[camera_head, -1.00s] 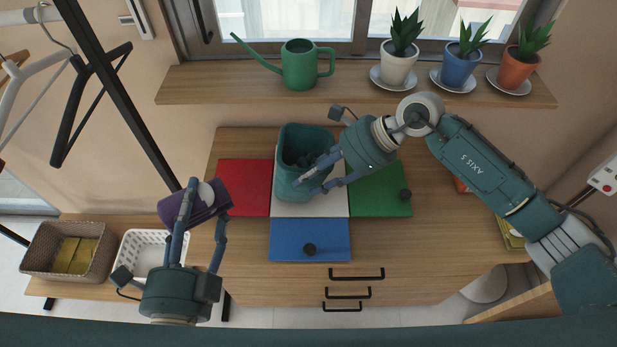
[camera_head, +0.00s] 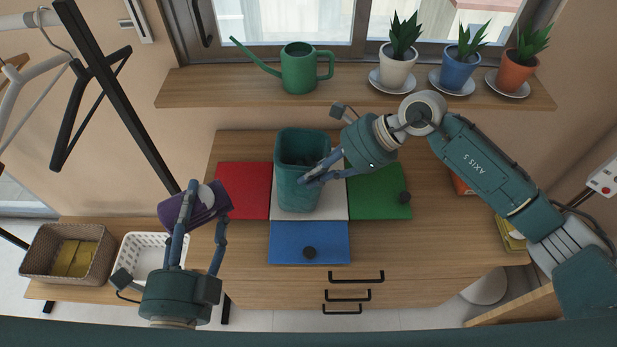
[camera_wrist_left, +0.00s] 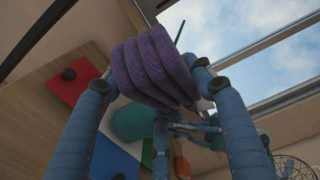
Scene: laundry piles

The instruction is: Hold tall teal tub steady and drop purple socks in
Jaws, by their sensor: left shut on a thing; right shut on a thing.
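The tall teal tub (camera_head: 298,193) stands upright on the white middle panel of the wooden dresser top. Its inside is dark and I cannot make out what is in it. My right gripper (camera_head: 316,172) is shut on the tub at its right side near the rim. My left gripper (camera_head: 207,205) is shut on the purple socks (camera_head: 212,200), a rolled bundle held in the air left of the red panel, apart from the tub. In the left wrist view the purple socks (camera_wrist_left: 150,70) sit between my two blue fingers.
Red (camera_head: 243,190), green (camera_head: 372,196) and blue (camera_head: 309,243) panels surround the tub's spot. A white basket (camera_head: 125,252) and a woven basket (camera_head: 40,262) stand lower left. The shelf behind holds a green watering can (camera_head: 299,70) and several potted plants. A clothes rack is at left.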

